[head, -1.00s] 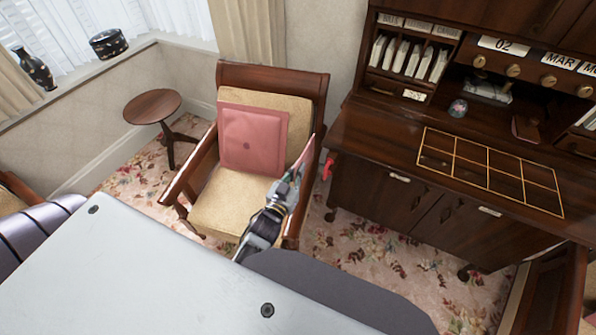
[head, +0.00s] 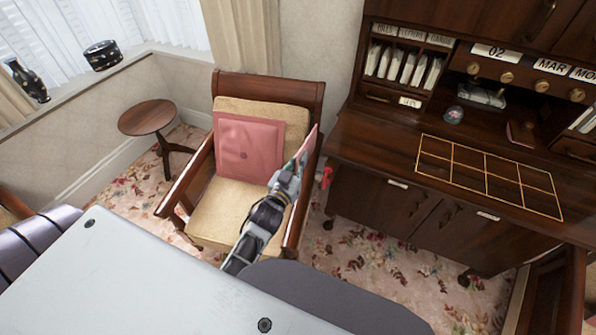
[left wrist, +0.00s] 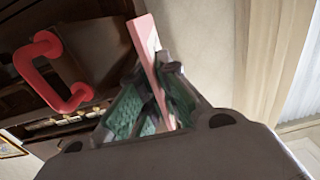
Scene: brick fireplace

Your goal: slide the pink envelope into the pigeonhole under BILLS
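My left gripper (head: 293,176) is shut on the pink envelope (head: 307,146), which stands edge-on in front of the armchair, left of the desk. In the left wrist view, the envelope (left wrist: 144,42) sticks out beyond the green-padded fingers of the left gripper (left wrist: 152,100). The BILLS label (head: 387,29) is the leftmost of three white labels at the desk's upper left. Pigeonholes (head: 405,49) lie below the labels, with several white envelopes standing in them. My right gripper is not in view.
The armchair (head: 228,219) with a pink cushion (head: 262,157) stands behind the gripper. The dark desk (head: 388,130) is to its right, with a red handle-like part (head: 326,177) at its side. A gold grid (head: 490,175) marks the desktop. A round side table (head: 148,117) stands left.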

